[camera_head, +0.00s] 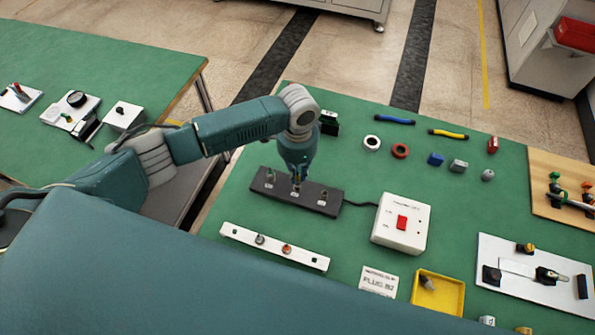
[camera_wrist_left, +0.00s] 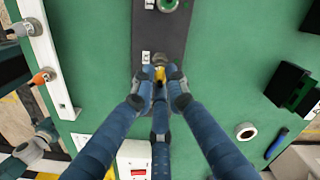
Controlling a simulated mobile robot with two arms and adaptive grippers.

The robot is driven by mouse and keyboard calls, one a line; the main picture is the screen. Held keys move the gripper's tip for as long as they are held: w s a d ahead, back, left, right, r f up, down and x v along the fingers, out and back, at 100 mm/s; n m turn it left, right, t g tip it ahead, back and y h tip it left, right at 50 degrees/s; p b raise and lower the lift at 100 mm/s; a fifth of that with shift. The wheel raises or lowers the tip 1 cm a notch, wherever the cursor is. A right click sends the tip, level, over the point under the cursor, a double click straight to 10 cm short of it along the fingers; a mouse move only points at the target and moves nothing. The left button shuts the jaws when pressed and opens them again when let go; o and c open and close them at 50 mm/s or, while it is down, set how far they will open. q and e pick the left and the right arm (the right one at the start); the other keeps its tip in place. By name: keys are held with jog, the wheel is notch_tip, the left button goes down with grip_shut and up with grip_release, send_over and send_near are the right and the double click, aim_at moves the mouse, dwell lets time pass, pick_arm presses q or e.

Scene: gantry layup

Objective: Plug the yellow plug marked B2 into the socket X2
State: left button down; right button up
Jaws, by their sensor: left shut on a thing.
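My left gripper (camera_head: 297,181) points down over the middle of the black socket strip (camera_head: 333,206). In the left wrist view its fingers (camera_wrist_left: 160,84) are shut on a yellow plug (camera_wrist_left: 160,72). The plug is above or at the strip (camera_wrist_left: 160,28), beside a small white label (camera_wrist_left: 146,57). The fingers hide its lower end, so I cannot tell whether it is seated. The socket labels and the plug's mark are too small to read. My right gripper is not in view.
A white rail (camera_head: 270,247) with a grey and an orange plug lies in front of the strip. A white switch box (camera_head: 404,222) with a red switch stands right of it. A card reading PLUG B2 (camera_head: 379,281) and a yellow tray (camera_head: 448,308) lie nearer the front.

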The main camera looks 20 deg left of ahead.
pick_arm(q)
jog(key=shift+f+b, duration=0.55)
jog(key=shift+f, duration=0.5)
jog(key=c, duration=1.7)
grip_release()
jog(key=shift+o, duration=0.2)
jog(key=shift+r, duration=0.1)
notch_tip(320, 180, up, 12)
jog(key=shift+f, duration=0.1)
